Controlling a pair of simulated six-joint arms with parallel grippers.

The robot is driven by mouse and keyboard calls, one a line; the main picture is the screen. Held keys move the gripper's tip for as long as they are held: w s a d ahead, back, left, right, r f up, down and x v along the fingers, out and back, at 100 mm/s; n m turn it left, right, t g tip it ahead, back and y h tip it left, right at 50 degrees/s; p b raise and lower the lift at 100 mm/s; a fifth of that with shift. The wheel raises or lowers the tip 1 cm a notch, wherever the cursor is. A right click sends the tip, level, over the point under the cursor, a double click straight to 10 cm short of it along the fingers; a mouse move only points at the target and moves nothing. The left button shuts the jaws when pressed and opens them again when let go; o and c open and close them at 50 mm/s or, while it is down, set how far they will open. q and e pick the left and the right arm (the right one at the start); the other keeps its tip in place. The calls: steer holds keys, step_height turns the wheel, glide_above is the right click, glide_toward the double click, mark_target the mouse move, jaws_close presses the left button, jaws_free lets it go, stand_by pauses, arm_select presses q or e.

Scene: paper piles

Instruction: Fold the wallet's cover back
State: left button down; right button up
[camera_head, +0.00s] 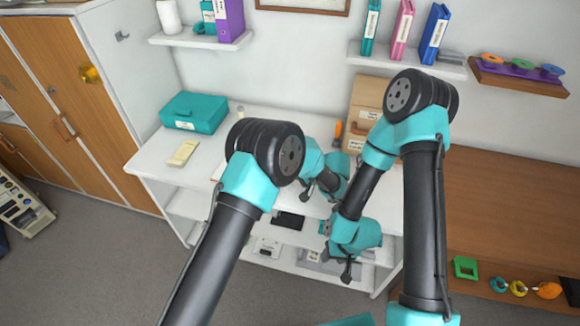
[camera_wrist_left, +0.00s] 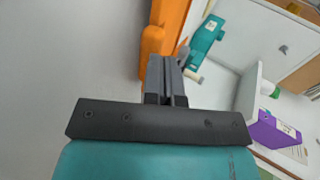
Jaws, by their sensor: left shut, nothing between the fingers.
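I cannot clearly make out a wallet or its cover; my arms hide the middle of the table. A tan, labelled case-like thing (camera_head: 368,97) stands at the back of the white table. My left gripper (camera_head: 307,190) is over the table's front part, partly hidden by its own arm. In the left wrist view its fingers (camera_wrist_left: 166,75) are shut and empty, with an orange thing (camera_wrist_left: 168,30) just beyond them. My right gripper (camera_head: 348,272) hangs in front of the table's front edge, too small to tell if open or shut.
A teal case (camera_head: 193,113) and a cream block (camera_head: 184,153) lie on the white table's left side (camera_head: 150,160). An orange upright thing (camera_head: 338,130) stands at the back. Wall shelves hold binders (camera_head: 404,25). A brown bench (camera_head: 500,200) is at the right.

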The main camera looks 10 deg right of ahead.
arm_select(q)
steer(key=shift+s+f, duration=0.1)
steer(key=shift+f, duration=0.6)
steer(key=shift+w+a+f, duration=0.1)
steer(key=shift+w+a, duration=0.35)
steer(key=shift+a, duration=0.2)
stand_by(0.3)
